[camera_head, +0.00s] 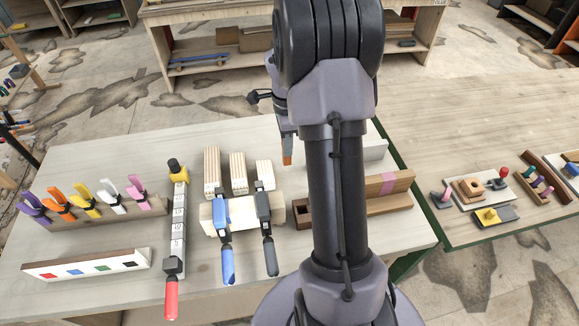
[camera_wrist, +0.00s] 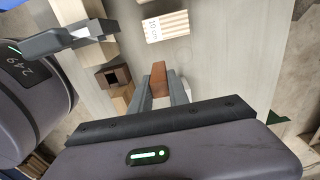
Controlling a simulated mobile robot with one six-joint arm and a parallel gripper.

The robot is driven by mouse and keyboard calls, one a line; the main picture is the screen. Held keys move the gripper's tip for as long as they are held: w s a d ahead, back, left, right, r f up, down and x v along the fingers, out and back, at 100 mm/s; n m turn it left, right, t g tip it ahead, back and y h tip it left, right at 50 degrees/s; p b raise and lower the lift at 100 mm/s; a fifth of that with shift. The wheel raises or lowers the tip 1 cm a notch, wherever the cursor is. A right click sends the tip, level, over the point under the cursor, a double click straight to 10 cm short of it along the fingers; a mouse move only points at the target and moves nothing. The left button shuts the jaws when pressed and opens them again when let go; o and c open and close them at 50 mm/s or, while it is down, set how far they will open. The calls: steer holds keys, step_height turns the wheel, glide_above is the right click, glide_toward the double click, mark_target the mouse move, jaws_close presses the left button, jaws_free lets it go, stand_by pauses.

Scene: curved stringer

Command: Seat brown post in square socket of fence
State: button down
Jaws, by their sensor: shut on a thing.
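My gripper (camera_wrist: 159,88) is shut on the brown post (camera_wrist: 158,76), which sticks out beyond the fingertips. In the head view the post (camera_head: 287,158) shows as a small orange-brown end below my gripper, held above the table. The square socket (camera_wrist: 114,76) is a dark brown block with a square opening, left of the post in the wrist view and apart from it. In the head view this socket block (camera_head: 302,214) stands just left of my arm. A wooden fence piece (camera_head: 390,192) with a pink band shows right of my arm; my arm hides what lies between them.
Clamps with blue and black handles (camera_head: 228,262) hold a pale board (camera_head: 206,219) left of the socket. Pale ribbed blocks (camera_head: 239,172) stand behind it. A bar clamp (camera_head: 177,230) and a row of coloured clamps (camera_head: 86,202) lie further left.

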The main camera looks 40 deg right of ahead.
steer(key=s+a+r+b, duration=0.5)
steer(key=s+r, duration=0.3)
steer(key=s, duration=0.4)
steer(key=f+b, duration=0.3)
steer(key=f, duration=0.6)
steer(key=f+b, duration=0.3)
steer(key=f, duration=0.5)
steer(key=shift+s+a+f, duration=0.15)
steer(key=shift+a+f, duration=0.05)
steer(key=shift+f, duration=0.15)
steer(key=shift+f, duration=0.3)
steer(key=c, duration=1.3)
jaws_free()
steer(key=shift+r, duration=0.1)
steer(key=shift+o, duration=0.2)
